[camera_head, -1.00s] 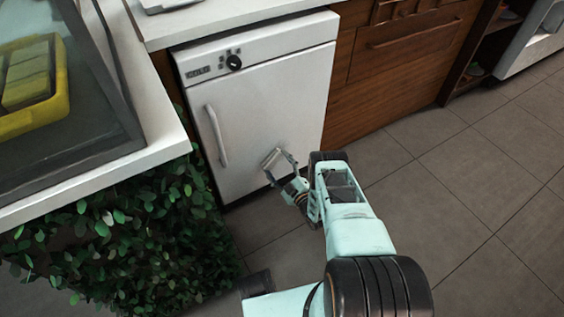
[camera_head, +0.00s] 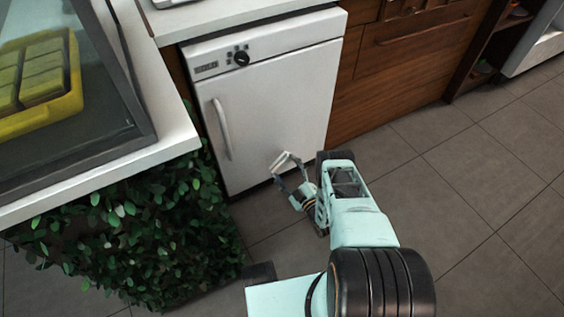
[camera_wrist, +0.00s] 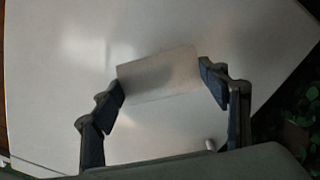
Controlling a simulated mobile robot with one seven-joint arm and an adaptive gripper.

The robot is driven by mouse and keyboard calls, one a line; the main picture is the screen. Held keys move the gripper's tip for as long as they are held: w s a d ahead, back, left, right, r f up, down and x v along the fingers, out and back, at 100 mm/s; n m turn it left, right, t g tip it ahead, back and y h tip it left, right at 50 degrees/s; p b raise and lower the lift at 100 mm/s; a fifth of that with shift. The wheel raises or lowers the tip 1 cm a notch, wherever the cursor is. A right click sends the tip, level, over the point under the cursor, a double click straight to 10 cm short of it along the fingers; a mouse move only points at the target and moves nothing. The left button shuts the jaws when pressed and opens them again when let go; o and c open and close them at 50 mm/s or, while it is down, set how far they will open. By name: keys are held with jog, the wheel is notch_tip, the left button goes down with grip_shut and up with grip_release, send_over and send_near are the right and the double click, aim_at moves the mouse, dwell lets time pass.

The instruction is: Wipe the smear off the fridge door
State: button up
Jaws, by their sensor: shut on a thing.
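The white fridge door (camera_head: 265,115) faces me at the upper middle of the head view and fills most of the wrist view (camera_wrist: 50,110). My gripper (camera_head: 281,164) is at the lower right part of the door. Its two dark fingers in the wrist view (camera_wrist: 163,80) are shut on a pale, flat rectangular pad (camera_wrist: 158,74) from both sides. The pad lies close to the door; I cannot tell whether it touches. I cannot make out a clear smear; only soft shading shows on the door, and the pad hides part of it.
The fridge's upright handle (camera_head: 221,130) is on the door's left side, with a black knob (camera_head: 241,58) above. Leafy greenery (camera_head: 130,230) and a white counter (camera_head: 100,178) stand left. Wooden cabinets (camera_head: 400,75) stand right. Tiled floor (camera_head: 480,170) is open at the right.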

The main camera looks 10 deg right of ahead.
jog(key=shift+s+d, duration=0.15)
jog(key=shift+s, duration=0.4)
